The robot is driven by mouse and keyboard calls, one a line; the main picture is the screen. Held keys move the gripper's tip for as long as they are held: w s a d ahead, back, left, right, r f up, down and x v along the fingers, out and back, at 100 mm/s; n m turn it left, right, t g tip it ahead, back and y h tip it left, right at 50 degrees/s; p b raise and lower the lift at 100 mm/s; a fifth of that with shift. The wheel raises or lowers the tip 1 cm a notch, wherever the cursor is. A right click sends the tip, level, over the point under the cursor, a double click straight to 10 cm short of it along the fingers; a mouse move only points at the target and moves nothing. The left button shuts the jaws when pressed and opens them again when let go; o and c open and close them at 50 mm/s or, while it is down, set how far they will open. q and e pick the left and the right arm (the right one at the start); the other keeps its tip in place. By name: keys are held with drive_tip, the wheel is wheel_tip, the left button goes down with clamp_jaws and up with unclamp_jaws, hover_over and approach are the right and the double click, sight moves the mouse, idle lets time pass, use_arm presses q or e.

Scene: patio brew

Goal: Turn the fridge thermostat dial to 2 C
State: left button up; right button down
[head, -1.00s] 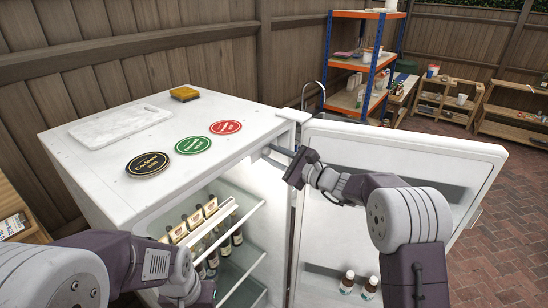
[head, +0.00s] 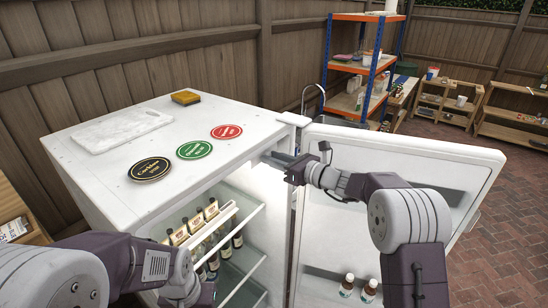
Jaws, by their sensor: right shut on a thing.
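The white fridge (head: 85,178) stands with its door (head: 400,150) swung open to the right. My right gripper (head: 272,160) reaches into the upper right of the fridge opening, near the lit inner wall. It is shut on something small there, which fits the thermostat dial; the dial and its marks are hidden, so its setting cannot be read. My left arm comes in at the lower left in front of the fridge. Its gripper (head: 205,294) is partly visible low by the opening, and its fingers cannot be made out.
Two more bottles (head: 358,288) sit in the door. A white board (head: 122,130), a yellow sponge-like block (head: 185,97) and round black, green and red mats (head: 194,149) lie on top. A shelf rack (head: 362,70) stands behind.

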drive_tip(key=shift+w+r+m, duration=0.1)
drive_tip(key=shift+r+m, duration=0.2)
drive_tip(key=shift+r, duration=0.15)
drive_tip(key=c, duration=1.4)
unclamp_jaws()
drive_tip(key=shift+c, duration=0.2)
drive_tip(key=shift+f, duration=0.15)
drive_tip(key=f+b+v, duration=0.1)
drive_tip(key=b+v, duration=0.3)
drive_tip(key=v, duration=0.5)
drive_tip(key=shift+r, duration=0.5)
